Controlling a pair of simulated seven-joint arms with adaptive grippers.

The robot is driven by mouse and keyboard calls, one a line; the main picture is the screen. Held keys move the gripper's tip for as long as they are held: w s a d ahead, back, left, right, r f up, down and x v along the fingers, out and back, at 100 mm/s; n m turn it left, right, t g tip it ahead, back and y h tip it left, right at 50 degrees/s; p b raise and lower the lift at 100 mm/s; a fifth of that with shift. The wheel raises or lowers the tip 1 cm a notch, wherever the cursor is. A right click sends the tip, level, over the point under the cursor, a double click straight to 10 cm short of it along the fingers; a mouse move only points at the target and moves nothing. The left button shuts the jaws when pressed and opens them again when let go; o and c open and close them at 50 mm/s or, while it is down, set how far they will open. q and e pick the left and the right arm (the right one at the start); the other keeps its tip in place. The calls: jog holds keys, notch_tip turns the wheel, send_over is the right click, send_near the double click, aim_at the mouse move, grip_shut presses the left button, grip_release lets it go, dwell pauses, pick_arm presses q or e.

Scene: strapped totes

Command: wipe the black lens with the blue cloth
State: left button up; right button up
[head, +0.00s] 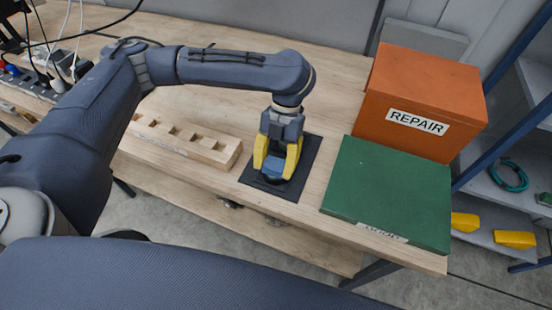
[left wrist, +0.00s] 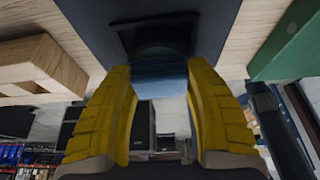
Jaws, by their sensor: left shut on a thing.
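My left gripper (head: 275,170) points down over a dark mat (head: 311,153) near the table's front edge. Its yellow fingers are shut on the blue cloth (left wrist: 160,78), a small folded pad that bridges the fingertips in the left wrist view. The black lens (left wrist: 155,38) shows there as a dark round shape inside a square black frame, just beyond the cloth and partly covered by it. The cloth is at or very close to the lens; I cannot tell if they touch. In the head view the gripper hides most of the lens. My right gripper is out of view.
A wooden block with square slots (head: 190,140) lies left of the mat. A green box (head: 390,190) labelled on its front stands to the right, with an orange REPAIR box (head: 420,95) behind it. Bare table lies behind the gripper.

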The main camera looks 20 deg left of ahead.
pick_arm(q)
jog(key=shift+s+a, duration=0.1)
jog(key=shift+s, duration=0.8)
notch_tip(320, 180, up, 2)
jog(key=shift+w+r, duration=0.1)
jog(key=shift+r, duration=2.95)
